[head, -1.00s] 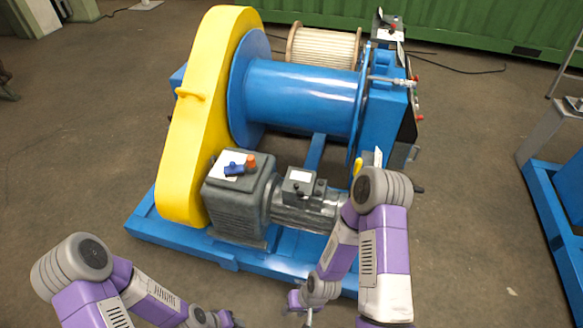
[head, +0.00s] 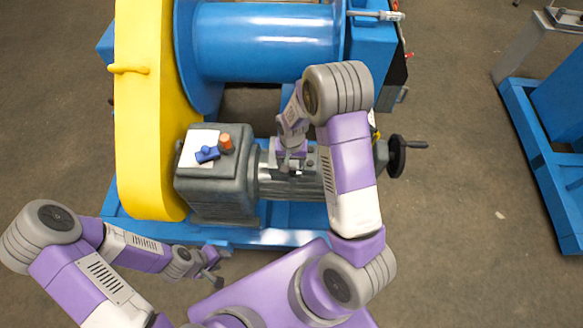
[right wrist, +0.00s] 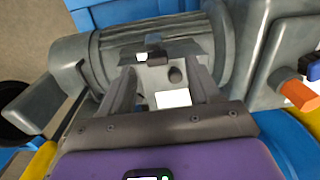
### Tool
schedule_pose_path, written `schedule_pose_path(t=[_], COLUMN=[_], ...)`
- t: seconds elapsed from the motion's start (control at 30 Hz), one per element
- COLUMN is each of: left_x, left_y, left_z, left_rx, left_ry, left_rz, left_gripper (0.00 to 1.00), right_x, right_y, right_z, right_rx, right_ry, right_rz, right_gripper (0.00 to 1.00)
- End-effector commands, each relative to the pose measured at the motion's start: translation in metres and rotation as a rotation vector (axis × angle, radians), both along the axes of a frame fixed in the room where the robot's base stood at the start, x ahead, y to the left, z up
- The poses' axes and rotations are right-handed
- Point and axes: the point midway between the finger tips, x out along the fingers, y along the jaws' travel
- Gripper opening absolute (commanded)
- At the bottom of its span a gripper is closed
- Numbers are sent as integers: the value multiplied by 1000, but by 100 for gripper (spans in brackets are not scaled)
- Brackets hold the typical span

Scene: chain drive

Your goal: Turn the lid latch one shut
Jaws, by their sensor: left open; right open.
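The grey terminal box (right wrist: 155,72) on top of the motor fills the space between my right fingers in the right wrist view. In the head view, my right gripper (head: 291,166) hides most of the box. My left gripper (head: 215,276) is open and empty, low at left.
The grey gearbox (head: 216,190) with a blue lever (head: 207,154) and an orange cap (head: 226,142) stands left of the motor (head: 300,188). The yellow guard (head: 145,120), blue drum (head: 265,42) and black handwheel (head: 397,156) surround it.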

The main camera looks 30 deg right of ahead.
Motion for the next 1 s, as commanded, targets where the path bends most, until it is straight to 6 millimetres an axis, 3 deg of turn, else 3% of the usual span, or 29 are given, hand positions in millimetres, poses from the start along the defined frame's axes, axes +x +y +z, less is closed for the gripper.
schedule_pose_path(t=[0.07,0.17,0.4,0.6,0.93,1.0], left_x=[0,0,1,1,1,1], left_y=[0,0,0,0,0,0], left_z=[-3,-7,-21,-28,-29,-29], left_rx=[0,0,0,0,0,0], left_ry=[-1,-1,-1,-1,-1,-1], left_rz=[0,0,-1,0,-1,0], left_gripper=[43,43,43,43,43,43], right_x=[7,8,7,8,8,8], right_y=[-8,-12,-11,-11,-11,-11], right_z=[7,1,-39,-60,-63,-63], right_rx=[-21,-29,-28,-28,-27,-27], right_ry=[1,7,9,6,6,6], right_rz=[-23,-34,-32,-32,-31,-31], right_gripper=[62,62,62,62,62,54])
